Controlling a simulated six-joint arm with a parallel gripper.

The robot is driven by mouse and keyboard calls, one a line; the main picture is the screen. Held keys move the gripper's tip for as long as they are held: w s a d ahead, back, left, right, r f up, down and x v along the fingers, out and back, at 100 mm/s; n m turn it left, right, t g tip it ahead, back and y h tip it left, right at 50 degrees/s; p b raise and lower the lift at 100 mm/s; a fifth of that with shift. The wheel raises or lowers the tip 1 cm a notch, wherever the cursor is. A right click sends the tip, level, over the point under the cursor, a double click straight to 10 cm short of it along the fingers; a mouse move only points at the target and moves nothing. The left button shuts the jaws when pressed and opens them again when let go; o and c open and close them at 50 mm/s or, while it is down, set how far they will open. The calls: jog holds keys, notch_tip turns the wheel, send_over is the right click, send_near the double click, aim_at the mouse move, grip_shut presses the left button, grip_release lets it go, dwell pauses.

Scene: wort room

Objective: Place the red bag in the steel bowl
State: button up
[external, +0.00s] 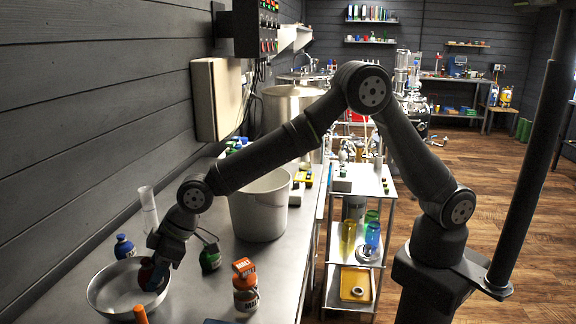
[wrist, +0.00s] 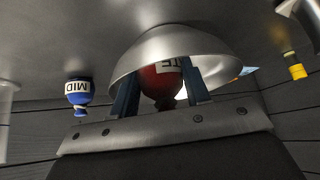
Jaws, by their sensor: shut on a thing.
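The steel bowl (external: 106,296) stands on the steel counter at the lower left in the external view. It also shows as a wide shiny bowl behind the fingers in the wrist view (wrist: 190,40). My gripper (external: 154,276) is shut on the red bag (external: 146,272), over the right side of the bowl. In the wrist view the red bag (wrist: 162,84), with a white label, sits between the two blue fingers of my gripper (wrist: 162,88), in front of the bowl's opening. Whether the bag touches the bowl's inside cannot be told.
An orange-topped object (external: 140,314) is close in front. A big pale bucket (external: 260,206) stands behind.

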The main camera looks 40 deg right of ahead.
jog(key=shift+f, duration=0.25)
jog(key=o, duration=1.1)
jog(key=shift+c, duration=0.2)
jog(key=shift+r, duration=0.1)
jog(key=shift+r, duration=0.35)
jog(key=v, duration=1.2)
